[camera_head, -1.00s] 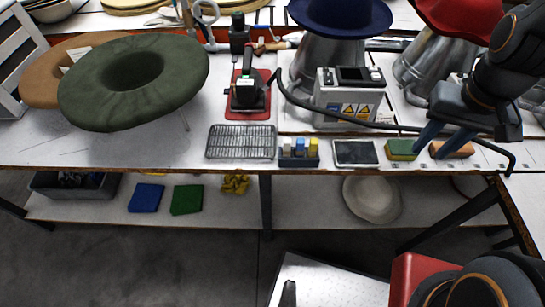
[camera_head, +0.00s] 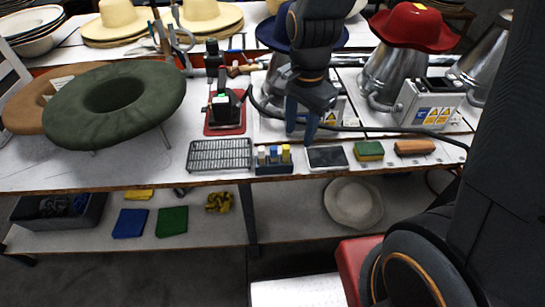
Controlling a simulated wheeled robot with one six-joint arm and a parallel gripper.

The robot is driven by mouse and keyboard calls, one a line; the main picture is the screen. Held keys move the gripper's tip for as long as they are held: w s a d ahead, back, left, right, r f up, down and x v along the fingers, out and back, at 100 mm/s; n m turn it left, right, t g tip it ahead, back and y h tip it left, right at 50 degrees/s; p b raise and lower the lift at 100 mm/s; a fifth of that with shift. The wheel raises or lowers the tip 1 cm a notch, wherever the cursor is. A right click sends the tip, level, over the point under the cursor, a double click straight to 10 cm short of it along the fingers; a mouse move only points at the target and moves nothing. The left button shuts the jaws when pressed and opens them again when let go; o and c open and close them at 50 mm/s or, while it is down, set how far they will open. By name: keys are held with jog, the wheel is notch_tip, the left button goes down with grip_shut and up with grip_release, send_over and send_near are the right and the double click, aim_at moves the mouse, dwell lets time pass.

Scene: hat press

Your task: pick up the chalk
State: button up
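Chalk sticks (camera_head: 285,153), with pale and yellow tops, stand side by side in a small dark blue holder (camera_head: 274,169) near the front edge of the table. My gripper (camera_head: 301,134) points down above the table, behind and slightly right of the holder in the picture. Its two blue fingers are apart with nothing seen between them. It does not appear to touch the chalk. Its height above the table is hard to tell.
A wire rack (camera_head: 220,156) lies left of the holder. A dark slate (camera_head: 327,158), a green-yellow sponge (camera_head: 368,151) and a brown block (camera_head: 414,147) lie to its right. A grey control box (camera_head: 430,103) and a black cable stand behind. A green hat (camera_head: 115,105) fills the left.

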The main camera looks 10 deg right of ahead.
aim_at(274, 147)
jog(key=a+m, duration=0.1)
jog(key=m, duration=0.1)
jog(key=w+a+f+m, duration=0.1)
jog(key=a+m, duration=0.1)
jog(key=w+a+m, duration=0.1)
jog(key=a+m, duration=0.1)
jog(key=shift+f+g, duration=0.25)
jog(key=shift+g, duration=0.05)
jog(key=shift+w+a+f+m, duration=0.15)
jog(key=shift+a+f+m, duration=0.2)
jog(key=shift+m, duration=0.35)
jog(key=shift+w+a+f+p, duration=0.1)
jog(key=shift+f+p, duration=0.55)
jog(key=shift+f, duration=1.2)
jog(key=shift+a+f+p, duration=0.1)
jog(key=shift+f+p, duration=0.5)
jog(key=shift+f, duration=1.25)
grip_shut()
